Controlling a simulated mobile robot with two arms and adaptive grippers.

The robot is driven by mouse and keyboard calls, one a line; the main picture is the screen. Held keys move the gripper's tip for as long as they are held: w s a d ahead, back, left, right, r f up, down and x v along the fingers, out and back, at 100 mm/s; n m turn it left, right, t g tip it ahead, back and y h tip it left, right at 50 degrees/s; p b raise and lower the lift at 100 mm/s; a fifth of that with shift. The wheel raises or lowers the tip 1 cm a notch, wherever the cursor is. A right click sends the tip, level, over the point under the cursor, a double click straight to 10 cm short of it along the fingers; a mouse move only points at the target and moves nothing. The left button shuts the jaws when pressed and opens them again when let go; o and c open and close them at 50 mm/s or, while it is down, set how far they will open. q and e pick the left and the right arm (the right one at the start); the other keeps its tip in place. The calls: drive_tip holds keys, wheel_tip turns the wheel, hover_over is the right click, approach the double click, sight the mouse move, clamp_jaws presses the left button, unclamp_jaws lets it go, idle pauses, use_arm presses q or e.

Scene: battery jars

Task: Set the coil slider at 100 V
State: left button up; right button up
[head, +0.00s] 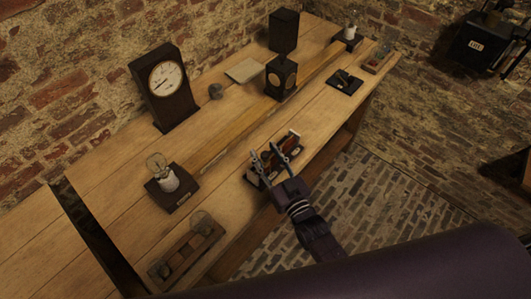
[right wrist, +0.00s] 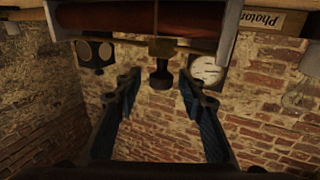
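In the right wrist view the coil (right wrist: 125,20) runs across the top, with a brass slider carrying a dark knob (right wrist: 160,80). My right gripper (head: 263,152) reaches over the coil from the front. In the right wrist view its fingers (right wrist: 160,84) are spread on either side of the knob, with gaps visible on both sides. No voltage scale is readable. My left gripper is not in view.
The wooden bench (head: 130,165) holds a dial clock (head: 167,80), a bulb on a block (head: 172,185), a wooden tray (head: 185,255), a dark box with round openings (head: 281,76) and a small black switch-like device (head: 344,82). Bare bench lies left of the coil.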

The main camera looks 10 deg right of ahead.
drive_tip(key=v, duration=1.2)
drive_tip(key=s+d+f+g+h+b, duration=0.1)
drive_tip(key=s+f+g, duration=0.2)
drive_tip(key=f, duration=0.7)
drive_tip(key=s+d+f+g+h+b, duration=0.1)
drive_tip(key=s+d+f+g, duration=0.15)
drive_tip(key=f, duration=0.75)
drive_tip(key=s+f+g+h, duration=0.15)
drive_tip(key=s+f, duration=0.25)
drive_tip(key=f, duration=0.6)
drive_tip(key=s+d+f+g+b, duration=0.1)
drive_tip(key=s+d+f+g, duration=0.2)
drive_tip(key=s+f, duration=0.6)
drive_tip(key=s+d+f+g+h+b, duration=0.1)
drive_tip(key=s+d+f+g, duration=0.3)
drive_tip(key=s+f, duration=0.5)
drive_tip(key=s+g, duration=0.2)
drive_tip(key=s, duration=0.4)
drive_tip(key=shift+m, duration=0.4)
drive_tip(key=shift+f+h, duration=0.1)
drive_tip(key=shift+h, duration=0.15)
